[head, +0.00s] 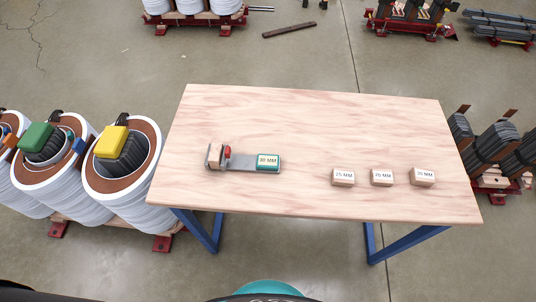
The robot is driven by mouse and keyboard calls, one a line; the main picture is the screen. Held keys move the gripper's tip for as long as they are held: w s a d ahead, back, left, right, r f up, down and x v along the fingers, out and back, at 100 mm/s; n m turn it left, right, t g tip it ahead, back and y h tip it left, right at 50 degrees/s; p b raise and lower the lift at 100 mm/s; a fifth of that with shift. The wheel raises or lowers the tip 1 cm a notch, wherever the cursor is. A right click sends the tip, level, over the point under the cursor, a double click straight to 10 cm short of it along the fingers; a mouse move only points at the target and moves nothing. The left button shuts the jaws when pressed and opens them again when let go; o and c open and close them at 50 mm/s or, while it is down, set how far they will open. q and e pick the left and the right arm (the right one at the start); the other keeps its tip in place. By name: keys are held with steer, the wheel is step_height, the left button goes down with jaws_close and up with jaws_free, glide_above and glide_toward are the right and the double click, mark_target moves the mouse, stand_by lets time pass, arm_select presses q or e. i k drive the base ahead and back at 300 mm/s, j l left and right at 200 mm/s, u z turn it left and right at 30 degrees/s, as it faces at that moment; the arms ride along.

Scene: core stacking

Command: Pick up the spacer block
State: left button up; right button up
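Three small wooden spacer blocks stand in a row on the right half of the table (310,115). The left block (343,178) and the middle block (381,178) carry white labels that seem to read 25 MM. The right block (422,177) has a label too small to read surely. A grey fixture (240,164) lies on the left half, with a green plate (268,166) labelled 30 MM at its right end. A wooden piece (214,156) and a red part (228,152) sit at its left end. Neither gripper is in view.
White coils (122,178) with brown tops stand close to the table's left edge. Dark core stacks (485,145) stand beyond the right edge. The back of the table and the space between fixture and blocks are clear.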

mark_target(423, 176)
steer(key=l+z, duration=0.15)
steer(key=z, duration=0.9)
steer(key=k+l, duration=0.05)
